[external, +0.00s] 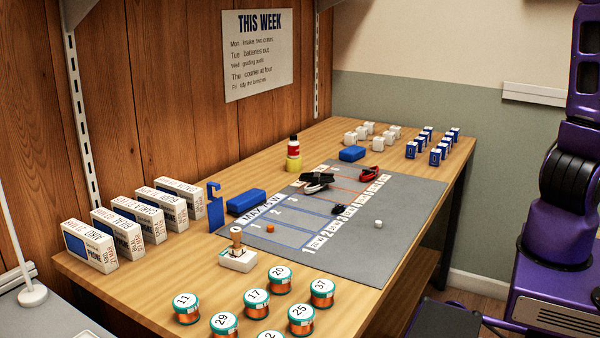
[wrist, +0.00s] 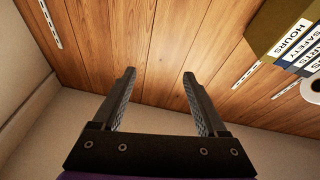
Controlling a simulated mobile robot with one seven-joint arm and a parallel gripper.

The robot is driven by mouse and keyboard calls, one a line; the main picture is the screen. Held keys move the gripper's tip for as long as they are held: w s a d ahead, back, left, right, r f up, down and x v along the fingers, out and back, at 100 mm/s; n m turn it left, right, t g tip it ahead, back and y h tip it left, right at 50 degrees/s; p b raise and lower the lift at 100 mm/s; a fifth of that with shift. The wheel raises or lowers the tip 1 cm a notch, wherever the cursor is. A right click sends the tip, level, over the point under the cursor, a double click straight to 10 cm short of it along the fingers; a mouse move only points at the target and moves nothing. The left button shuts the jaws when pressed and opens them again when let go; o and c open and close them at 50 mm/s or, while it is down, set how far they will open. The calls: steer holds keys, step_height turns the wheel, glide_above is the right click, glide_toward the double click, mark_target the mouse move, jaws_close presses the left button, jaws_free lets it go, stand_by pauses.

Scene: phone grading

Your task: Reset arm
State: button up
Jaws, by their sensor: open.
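My gripper (wrist: 160,88) shows in the wrist view with its two dark fingers wide apart and nothing between them. It faces the wood-panelled wall (wrist: 150,35) and is clear of everything. In the external view my purple arm (external: 568,190) stands at the right edge, upright and away from the table (external: 120,285). The gripper itself is outside that view.
The table holds a grey mat (external: 400,205) with small items, phone boxes (external: 90,247), numbered tins (external: 256,302), a stamp (external: 237,258), blue blocks (external: 246,201) and small white blocks (external: 350,138). Binders (wrist: 290,40) stand at the wrist view's upper right. Space around my arm looks free.

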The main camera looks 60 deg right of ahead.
steer(key=d+f+m+h, duration=0.3)
steer(key=d+f+m, duration=0.3)
steer(key=d, duration=0.5)
steer(key=s+a+f+n+g+y+p, duration=0.1)
steer(key=s+a+f+n+g+y, duration=0.35)
steer(key=a+f, duration=0.8)
steer(key=s+a+f+n+g+y+p, duration=0.2)
steer(key=s+a+f+g+y, duration=0.45)
steer(key=a, duration=0.85)
steer(key=s+a+f+g+h+b, duration=0.1)
steer(key=s+f, duration=0.4)
steer(key=f, duration=0.5)
steer(key=s+a+f+g+h+b, duration=0.2)
steer(key=s+f, duration=0.3)
steer(key=f, duration=0.6)
steer(key=s+a+f+m+g+h+b, duration=0.1)
steer(key=s+f, duration=0.4)
steer(key=f, duration=0.6)
steer(key=g+h+b, duration=0.1)
steer(key=h+b, duration=0.1)
steer(key=shift+s+a+h+b, duration=0.2)
steer(key=shift+h+b, duration=0.1)
steer(key=shift+h, duration=0.1)
